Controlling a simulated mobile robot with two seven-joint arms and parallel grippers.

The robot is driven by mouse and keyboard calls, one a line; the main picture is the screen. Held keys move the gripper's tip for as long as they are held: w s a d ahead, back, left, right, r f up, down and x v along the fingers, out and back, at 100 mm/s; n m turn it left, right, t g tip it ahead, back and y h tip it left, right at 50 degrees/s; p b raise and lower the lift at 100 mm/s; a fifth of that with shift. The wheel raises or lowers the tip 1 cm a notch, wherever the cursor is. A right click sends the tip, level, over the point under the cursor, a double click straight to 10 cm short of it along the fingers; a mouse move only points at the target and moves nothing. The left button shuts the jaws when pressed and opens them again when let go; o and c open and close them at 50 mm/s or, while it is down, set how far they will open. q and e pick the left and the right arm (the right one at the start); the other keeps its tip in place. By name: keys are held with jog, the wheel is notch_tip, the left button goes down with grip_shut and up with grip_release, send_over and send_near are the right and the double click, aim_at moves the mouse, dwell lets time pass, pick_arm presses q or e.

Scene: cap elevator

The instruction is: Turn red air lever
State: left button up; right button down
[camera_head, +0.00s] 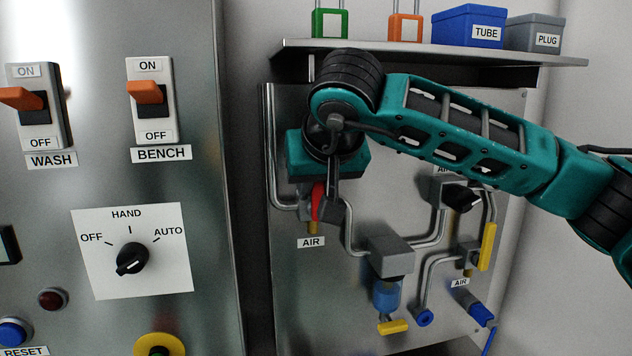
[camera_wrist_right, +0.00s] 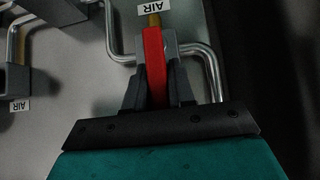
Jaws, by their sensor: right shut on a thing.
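The red air lever (camera_head: 317,203) is on the pipework of the steel panel, above an AIR label (camera_head: 311,242). In the head view it is partly hidden behind my right gripper (camera_head: 328,196). In the right wrist view the red lever (camera_wrist_right: 154,66) runs between the two dark fingers of my right gripper (camera_wrist_right: 157,82), which are shut on it from both sides. The lever stands about upright in the head view, over a brass-coloured fitting. My left gripper is not in view.
A shelf (camera_head: 430,52) with padlocks, a blue TUBE box (camera_head: 468,26) and a grey PLUG box (camera_head: 535,33) is above my right arm. A yellow lever (camera_head: 487,247) and a blue-bowled filter (camera_head: 386,293) are to the right. The switch cabinet (camera_head: 215,250) stands to the left.

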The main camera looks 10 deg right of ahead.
jog(key=c, duration=1)
grip_release()
jog(key=shift+c, duration=0.2)
jog(key=v, duration=1.3)
jog(key=shift+b, duration=0.35)
